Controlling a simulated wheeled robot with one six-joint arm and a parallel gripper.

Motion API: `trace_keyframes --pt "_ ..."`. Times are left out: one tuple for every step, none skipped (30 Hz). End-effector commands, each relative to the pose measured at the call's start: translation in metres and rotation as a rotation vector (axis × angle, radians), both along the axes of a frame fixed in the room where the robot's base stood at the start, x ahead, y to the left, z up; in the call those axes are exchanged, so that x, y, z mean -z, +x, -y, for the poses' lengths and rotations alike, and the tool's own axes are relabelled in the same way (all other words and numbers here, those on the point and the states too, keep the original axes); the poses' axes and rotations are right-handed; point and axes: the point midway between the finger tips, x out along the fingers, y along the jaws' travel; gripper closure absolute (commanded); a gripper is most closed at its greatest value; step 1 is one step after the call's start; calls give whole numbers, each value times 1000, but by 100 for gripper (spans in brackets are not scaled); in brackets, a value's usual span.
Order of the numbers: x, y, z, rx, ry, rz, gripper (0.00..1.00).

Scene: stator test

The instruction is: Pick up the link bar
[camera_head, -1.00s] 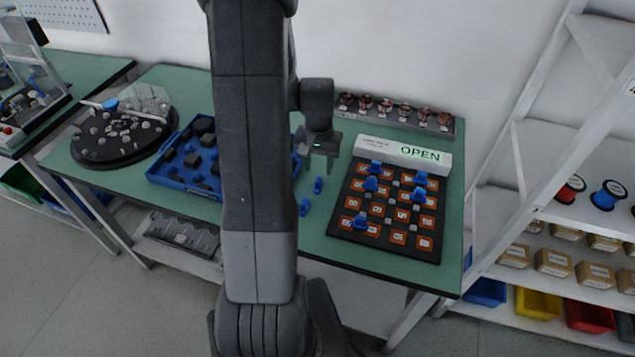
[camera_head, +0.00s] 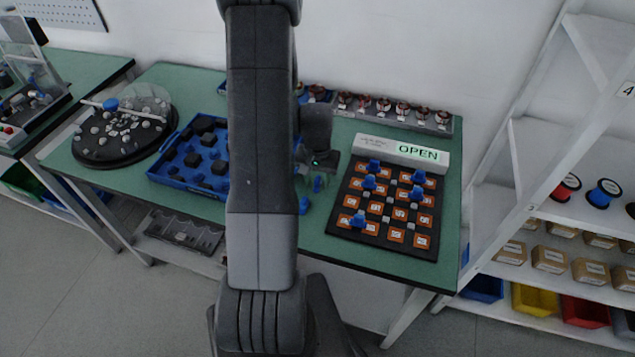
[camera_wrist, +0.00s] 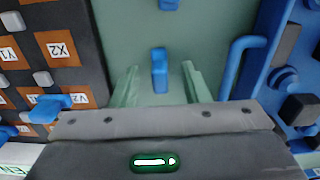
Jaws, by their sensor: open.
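A small blue link bar (camera_wrist: 159,72) lies on the green table top in the wrist view, between the two spread fingers of my gripper (camera_wrist: 161,84). There is clear space on both sides of it, and I cannot tell its height relative to the fingertips. In the head view my gripper (camera_head: 318,174) is low over the table, partly covering this blue bar (camera_head: 317,185). A second blue bar (camera_head: 304,205) lies nearer the front edge and shows at the top of the wrist view (camera_wrist: 169,4). My gripper is open and empty.
A black board (camera_head: 345,224) with orange labelled squares and several blue pieces stands right of my gripper, below an "OPEN" sign (camera_head: 417,153). A blue tray (camera_head: 170,184) with dark parts lies left. A grey rack (camera_head: 444,126) of copper-coloured parts stands behind.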

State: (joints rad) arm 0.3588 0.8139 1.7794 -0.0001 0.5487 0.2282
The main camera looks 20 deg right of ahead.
Motion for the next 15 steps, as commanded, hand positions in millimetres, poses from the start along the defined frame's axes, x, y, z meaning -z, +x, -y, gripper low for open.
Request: trace_keyframes --pt "0 0 0 0 0 0 62" --pt "0 0 0 0 0 0 68" --pt "0 0 0 0 0 0 76" --pt "0 0 0 0 0 0 82" --pt "0 0 0 0 0 0 88" --pt "0 0 0 0 0 0 96" --pt "0 0 0 0 0 0 100" --pt "0 0 0 0 0 0 100" --pt "0 0 0 0 0 0 100" --pt "0 0 0 0 -1 1 100" --pt "0 0 0 0 -1 1 100" --pt "0 0 0 0 -1 1 100" --pt "0 0 0 0 -1 1 100" --pt "0 0 0 0 -1 1 100" --pt "-1 0 0 0 -1 1 100"
